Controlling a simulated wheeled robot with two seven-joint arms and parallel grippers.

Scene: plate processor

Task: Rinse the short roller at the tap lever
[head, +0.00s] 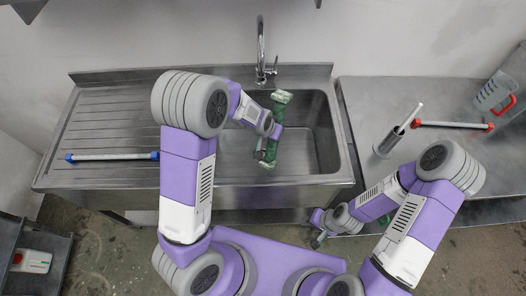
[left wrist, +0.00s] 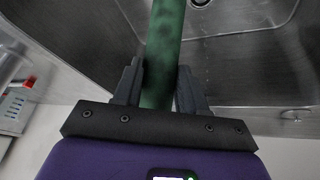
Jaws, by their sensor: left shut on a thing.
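The short roller (head: 272,149), a dark green bar with paler, mottled ends, is over the sink basin (head: 306,159). My left gripper (head: 268,139) is shut around it near the middle. In the left wrist view the green bar (left wrist: 164,45) runs between the two dark fingers (left wrist: 158,85). The tap (head: 261,50) is a tall metal spout at the back of the sink, with its lever (head: 276,66) on the right side. The roller's upper end is just below and right of the lever, apart from it. My right gripper (head: 318,238) is low in front of the sink; its jaws are too small to read.
A blue-ended bar (head: 112,156) lies on the drainboard at left. On the right counter (head: 375,95) are a red-ended bar (head: 452,125), a metal holder with a handle (head: 389,142) and a clear jug (head: 493,92). The drain (left wrist: 201,2) shows in the left wrist view.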

